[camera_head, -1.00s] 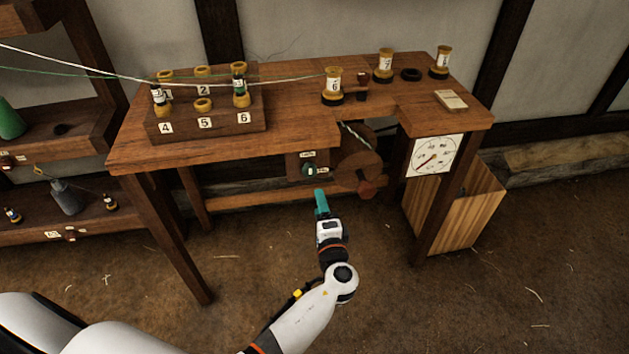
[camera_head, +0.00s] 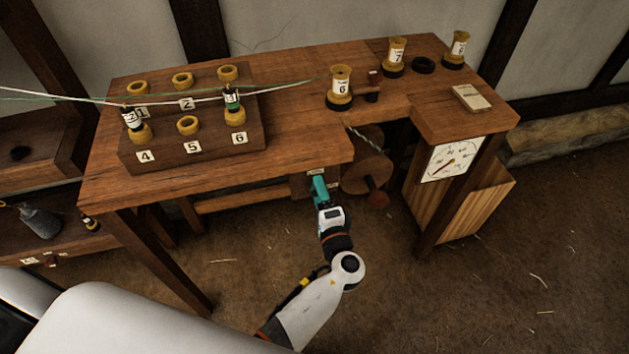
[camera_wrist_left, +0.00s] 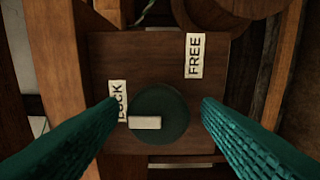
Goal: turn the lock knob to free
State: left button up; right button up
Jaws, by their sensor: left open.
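The lock knob (camera_wrist_left: 163,112) is a dark green disc with a pale bar, on a wooden panel (camera_wrist_left: 140,60) under the table. In the left wrist view the bar points left, toward the LOCK label (camera_wrist_left: 118,100). The FREE label (camera_wrist_left: 195,55) is above and to the right of the knob. My left gripper (camera_wrist_left: 160,108) is open, with a teal finger on either side of the knob; I cannot tell whether they touch it. In the head view my left gripper (camera_head: 319,184) covers the knob. My right gripper is not in view.
The wooden table (camera_head: 290,120) is just above my left gripper. A round wooden wheel (camera_head: 365,175) is close on its right. A dial (camera_head: 452,158) is further right, by a wooden bin (camera_head: 470,205). Strands (camera_head: 270,88) run over the spool block (camera_head: 190,155).

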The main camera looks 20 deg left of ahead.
pick_arm(q)
jog(key=c, duration=1)
jog(key=shift+o, duration=0.2)
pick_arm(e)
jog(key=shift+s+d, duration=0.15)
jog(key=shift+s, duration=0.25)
